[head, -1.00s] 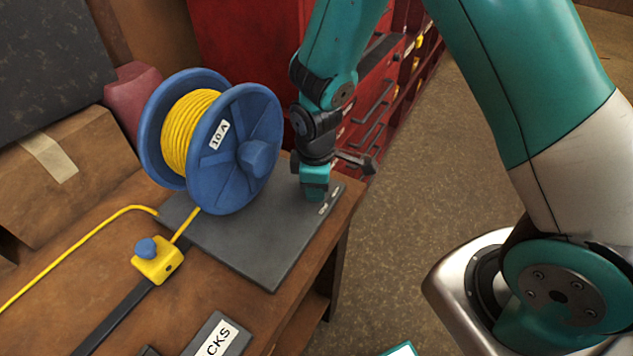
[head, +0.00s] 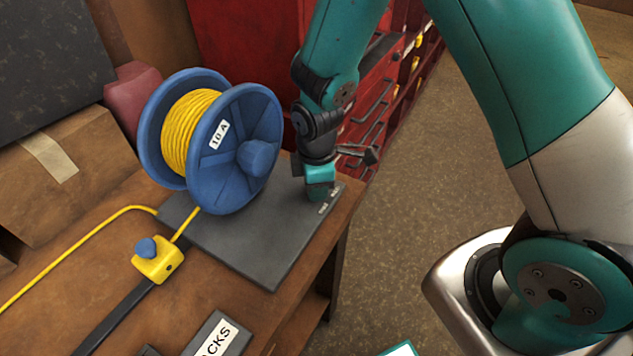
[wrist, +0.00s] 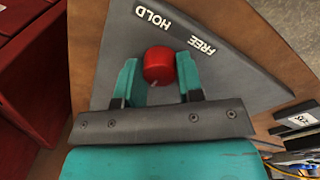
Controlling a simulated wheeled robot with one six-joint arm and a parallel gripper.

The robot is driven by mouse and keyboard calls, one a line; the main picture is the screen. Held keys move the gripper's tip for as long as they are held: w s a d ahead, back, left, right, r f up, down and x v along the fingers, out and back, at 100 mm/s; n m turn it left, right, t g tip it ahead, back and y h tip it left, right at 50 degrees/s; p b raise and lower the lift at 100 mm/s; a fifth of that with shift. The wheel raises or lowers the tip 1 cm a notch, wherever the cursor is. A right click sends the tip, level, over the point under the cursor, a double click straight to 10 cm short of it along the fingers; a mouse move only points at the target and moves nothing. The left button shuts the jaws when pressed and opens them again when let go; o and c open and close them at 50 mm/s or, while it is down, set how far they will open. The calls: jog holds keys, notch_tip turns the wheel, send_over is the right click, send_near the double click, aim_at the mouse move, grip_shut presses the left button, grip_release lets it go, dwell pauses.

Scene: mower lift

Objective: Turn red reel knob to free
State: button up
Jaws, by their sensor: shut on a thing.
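The red reel knob (wrist: 159,66) shows in the wrist view on the dark grey base plate, with a small pale mark on its near side. The words HOLD (wrist: 153,19) and FREE (wrist: 202,46) are printed on the plate beyond it. My gripper (wrist: 159,79) has its teal fingers on either side of the knob and is shut on it. In the head view my gripper (head: 319,187) points down at the right edge of the base plate (head: 262,257) and hides the knob. The blue reel (head: 235,175) with yellow cable stands on the plate to its left.
A yellow cable clamp (head: 157,264) with a blue knob sits in front of the reel. A cardboard box (head: 60,185) is at the left. A red drawer cabinet (head: 240,50) stands behind. The bench edge is just right of the plate, with open floor beyond.

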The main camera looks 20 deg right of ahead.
jog(key=o, duration=0.9)
jog(key=shift+w+d, duration=0.1)
jog(key=r, duration=1.7)
jog(key=shift+s+r+b, duration=0.25)
jog(key=shift+s+b, duration=0.05)
jog(key=shift+s, duration=0.1)
jog(key=s+a+r+m+y, duration=0.1)
jog(key=s+r+m, duration=0.1)
jog(key=s, duration=0.4)
jog(key=s+a+r+m+y, duration=0.2)
jog(key=s+m, duration=0.1)
jog(key=s, duration=0.3)
jog(key=s+a+r+m+y, duration=0.1)
jog(key=s+r+m, duration=0.1)
jog(key=s, duration=0.4)
jog(key=shift+a+r+m+g, duration=0.2)
jog(key=shift+m+g, duration=0.1)
jog(key=shift+m, duration=0.2)
